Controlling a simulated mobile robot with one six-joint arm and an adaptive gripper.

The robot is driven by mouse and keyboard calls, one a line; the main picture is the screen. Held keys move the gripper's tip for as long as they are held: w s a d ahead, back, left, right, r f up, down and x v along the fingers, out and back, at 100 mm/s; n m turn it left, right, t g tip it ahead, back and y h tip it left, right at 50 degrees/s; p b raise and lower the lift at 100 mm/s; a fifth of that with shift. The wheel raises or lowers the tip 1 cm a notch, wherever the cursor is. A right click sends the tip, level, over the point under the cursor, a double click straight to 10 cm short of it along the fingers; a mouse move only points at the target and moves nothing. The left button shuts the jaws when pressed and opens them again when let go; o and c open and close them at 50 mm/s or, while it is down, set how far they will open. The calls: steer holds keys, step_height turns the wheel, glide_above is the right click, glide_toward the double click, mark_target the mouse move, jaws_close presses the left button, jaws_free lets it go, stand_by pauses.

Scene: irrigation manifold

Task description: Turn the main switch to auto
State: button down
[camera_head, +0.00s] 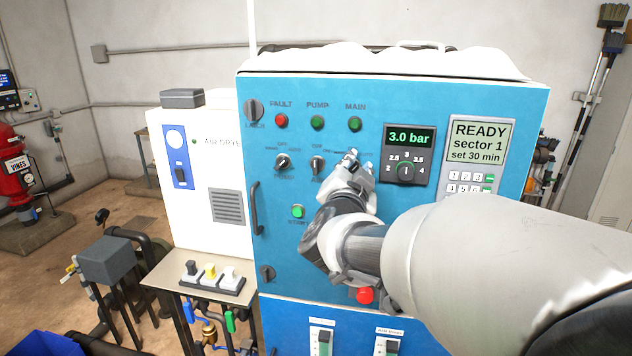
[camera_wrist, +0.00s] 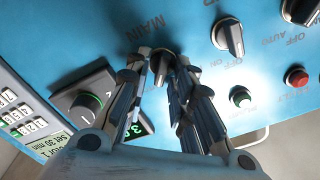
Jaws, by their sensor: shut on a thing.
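The main switch (camera_wrist: 161,63) is a small dark rotary knob on the blue cabinet front, beside the printed word MAIN. In the wrist view it sits between my fingertips. My gripper (camera_wrist: 163,68) is shut on it, with the fingers reaching along both sides. In the head view my gripper (camera_head: 357,160) covers the knob, so it is hidden there. I cannot tell which position its pointer faces. The green MAIN lamp (camera_head: 355,125) shows just above my gripper in the head view.
A display reads READY (camera_head: 480,140). A red button (camera_head: 365,295) sits below my arm.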

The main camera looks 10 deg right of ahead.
steer(key=shift+f+m+b, duration=0.1)
steer(key=shift+m+b, duration=0.4)
steer(key=c, duration=1.7)
jaws_free()
steer(key=v, duration=1.2)
